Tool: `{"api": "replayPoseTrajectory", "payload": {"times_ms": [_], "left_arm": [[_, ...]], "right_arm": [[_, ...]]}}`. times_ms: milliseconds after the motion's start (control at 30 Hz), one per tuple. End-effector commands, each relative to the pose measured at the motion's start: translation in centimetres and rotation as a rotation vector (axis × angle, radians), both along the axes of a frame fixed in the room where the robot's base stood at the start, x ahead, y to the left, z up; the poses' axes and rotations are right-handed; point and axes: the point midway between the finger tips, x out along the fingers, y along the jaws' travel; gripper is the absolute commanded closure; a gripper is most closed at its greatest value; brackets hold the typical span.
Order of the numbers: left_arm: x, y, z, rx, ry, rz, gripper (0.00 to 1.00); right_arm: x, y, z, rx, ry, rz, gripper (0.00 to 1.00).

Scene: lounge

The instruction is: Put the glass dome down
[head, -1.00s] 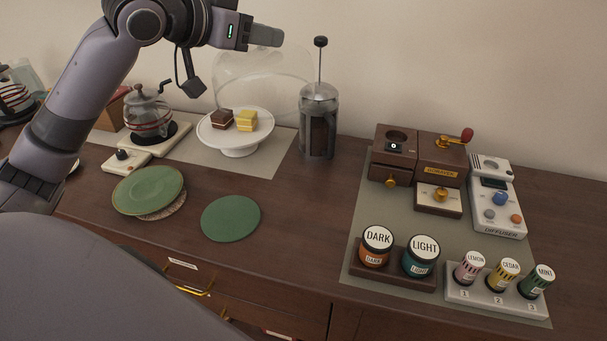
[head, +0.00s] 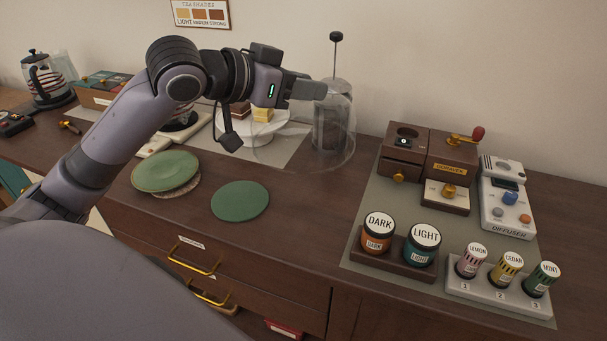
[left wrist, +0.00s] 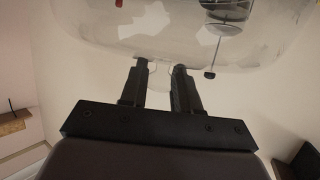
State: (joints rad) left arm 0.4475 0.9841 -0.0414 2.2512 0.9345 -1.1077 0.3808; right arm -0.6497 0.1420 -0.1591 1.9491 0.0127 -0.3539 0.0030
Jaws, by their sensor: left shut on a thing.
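The clear glass dome (head: 292,153) hangs from my left gripper (head: 308,90) in the head view. The gripper is shut on the knob at its top. The dome overlaps the right side of the white cake stand (head: 238,142) and the French press (head: 330,125) in the picture. I cannot tell whether its rim touches the table. In the left wrist view the fingers (left wrist: 158,72) close on the knob, with the curved glass (left wrist: 190,45) beyond. The stand carries a brown cake and a yellow cake (head: 263,115), uncovered. My right gripper is out of view.
A round green mat (head: 240,200) lies on the wooden sideboard, with a green plate (head: 165,171) to its left. A wooden grinder (head: 427,160), a diffuser (head: 506,205) and labelled jars stand at right. Bare wood (head: 300,215) shows right of the mat.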

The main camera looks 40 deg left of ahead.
Motion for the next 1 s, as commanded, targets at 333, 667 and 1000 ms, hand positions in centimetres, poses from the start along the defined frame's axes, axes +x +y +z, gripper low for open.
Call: {"api": "replayPoseTrajectory", "payload": {"times_ms": [333, 667, 1000], "left_arm": [[-0.1, 0.0, -7.9, -0.003, 0.001, 0.001, 1.0], [0.0, 0.0, -11.2, 0.0, -0.005, 0.0, 1.0], [0.0, 0.0, -15.2, 0.0, -0.004, 0.001, 1.0]], "right_arm": [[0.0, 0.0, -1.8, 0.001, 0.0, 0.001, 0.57], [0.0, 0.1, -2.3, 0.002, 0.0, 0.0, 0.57], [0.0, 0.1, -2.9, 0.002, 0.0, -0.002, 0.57]]}}
